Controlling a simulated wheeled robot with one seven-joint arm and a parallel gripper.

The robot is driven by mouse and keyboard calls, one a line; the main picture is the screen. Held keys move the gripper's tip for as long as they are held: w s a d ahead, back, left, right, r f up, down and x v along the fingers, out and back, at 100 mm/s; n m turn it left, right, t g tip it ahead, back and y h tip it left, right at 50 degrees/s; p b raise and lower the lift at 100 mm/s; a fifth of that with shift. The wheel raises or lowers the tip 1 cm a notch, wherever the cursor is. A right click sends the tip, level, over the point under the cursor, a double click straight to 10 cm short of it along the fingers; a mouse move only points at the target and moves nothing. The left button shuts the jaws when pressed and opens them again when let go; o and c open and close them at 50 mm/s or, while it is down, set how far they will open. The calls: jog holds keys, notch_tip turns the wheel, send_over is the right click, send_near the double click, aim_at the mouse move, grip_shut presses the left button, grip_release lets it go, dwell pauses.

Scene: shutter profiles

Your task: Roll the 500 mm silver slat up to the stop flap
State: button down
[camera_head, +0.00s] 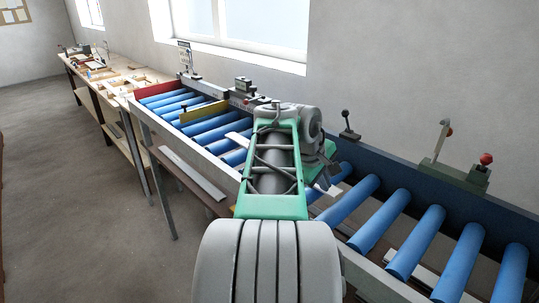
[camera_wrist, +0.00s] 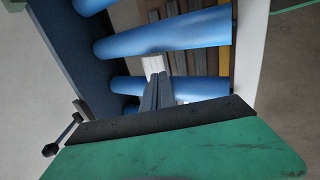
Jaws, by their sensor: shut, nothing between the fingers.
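The silver slat shows in the head view as a pale flat strip (camera_head: 238,137) on the rollers, left of my arm. A pale piece right of my arm (camera_head: 333,190) looks like its other end; my arm hides the middle. In the wrist view a short pale end (camera_wrist: 153,63) shows at my fingertips, between two rollers; I cannot tell if they touch. My gripper (camera_wrist: 158,92) is shut and holds nothing, low over the rollers. A yellow flap (camera_head: 204,112), which may be the stop flap, stands across the rollers farther left.
Blue rollers (camera_head: 415,242) run between a dark back wall (camera_head: 376,168) and a grey front rail. A lever (camera_head: 347,124) and a red-knobbed clamp (camera_head: 485,160) stand on the back side. A red end plate (camera_head: 155,88) and a cluttered wooden bench (camera_head: 110,75) are at the far left.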

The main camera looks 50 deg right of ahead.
aim_at(334, 193)
jog(key=shift+s+a+b, duration=0.25)
jog(key=shift+s+b, duration=0.05)
jog(key=shift+s, duration=1)
jog(key=shift+s+a+b, duration=0.2)
jog(key=shift+s+b, duration=0.1)
jog(key=shift+s, duration=1)
jog(key=shift+f+b, duration=0.5)
jog(key=shift+f, duration=0.3)
jog(key=shift+w+d+p, duration=0.2)
jog(key=shift+w+p, duration=0.4)
jog(key=shift+w, duration=0.4)
